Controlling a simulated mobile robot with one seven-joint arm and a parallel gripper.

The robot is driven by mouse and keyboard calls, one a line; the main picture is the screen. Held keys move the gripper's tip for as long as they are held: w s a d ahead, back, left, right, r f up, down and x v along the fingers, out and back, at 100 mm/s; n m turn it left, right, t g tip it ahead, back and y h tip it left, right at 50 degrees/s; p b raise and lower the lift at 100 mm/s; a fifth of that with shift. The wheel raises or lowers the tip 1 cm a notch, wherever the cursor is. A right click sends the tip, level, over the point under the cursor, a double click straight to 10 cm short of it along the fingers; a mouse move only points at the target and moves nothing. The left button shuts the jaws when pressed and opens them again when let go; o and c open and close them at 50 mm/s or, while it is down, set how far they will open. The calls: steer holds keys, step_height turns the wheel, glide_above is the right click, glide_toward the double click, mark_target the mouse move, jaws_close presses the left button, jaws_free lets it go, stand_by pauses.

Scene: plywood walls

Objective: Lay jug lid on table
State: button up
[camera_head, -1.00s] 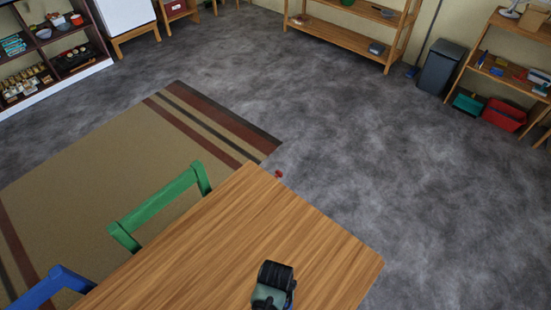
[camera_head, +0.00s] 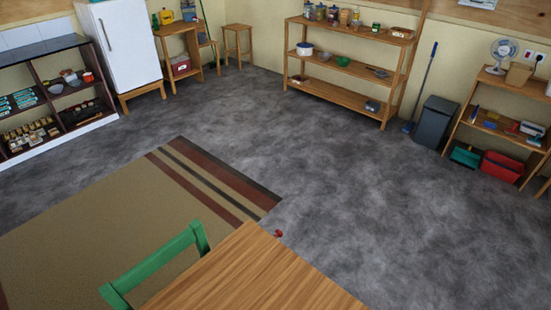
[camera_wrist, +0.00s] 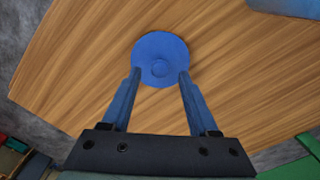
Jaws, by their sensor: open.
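The jug lid is a round blue disc with a small raised knob (camera_wrist: 160,50); in the wrist view it lies on the wooden table (camera_wrist: 80,70). My gripper (camera_wrist: 160,78) is open, with its two blue fingers apart and their tips at the near side of the lid. Whether the fingertips touch the lid, I cannot tell. Nothing is held between them. The head view shows only the far corner of the table (camera_head: 260,275); the lid and my gripper are out of that view.
A blue thing (camera_wrist: 285,7) is partly in view at the top right of the wrist view; I cannot tell what it is. A green chair (camera_head: 160,263) stands at the table's left side. A small red thing (camera_head: 278,234) shows by the table corner. Grey floor beyond is clear.

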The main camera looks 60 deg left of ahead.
step_height(320, 180, up, 10)
steer(key=shift+f, duration=0.15)
steer(key=w+a+r+m+t+y, duration=0.25)
steer(key=w+r+t, duration=0.25)
steer(key=w+r, duration=0.7)
steer(key=w+d+r+m+t+y, duration=0.15)
steer(key=w+r+t, duration=0.25)
steer(key=w+r, duration=0.45)
steer(key=w+d+r+m+t, duration=0.2)
steer(key=w+r+t, duration=0.25)
steer(key=r, duration=0.75)
steer(key=d+r+m+t, duration=0.2)
steer(key=d+r+t, duration=0.25)
steer(key=r, duration=0.75)
steer(key=d+r+m+t, duration=0.1)
steer(key=d+r+t, duration=0.3)
steer(key=r, duration=0.8)
steer(key=s+d+r+m+t+h, duration=0.1)
steer(key=s+d+r, duration=0.3)
steer(key=r, duration=0.4)
steer(key=s+d+r+m+t+h, duration=0.1)
steer(key=s+d+r+t+h, duration=0.2)
steer(key=s+r, duration=0.3)
step_height(320, 180, up, 2)
steer(key=shift+s+d+m+t, duration=0.25)
steer(key=shift+d+m+t, duration=0.15)
steer(key=shift+d+t, duration=0.35)
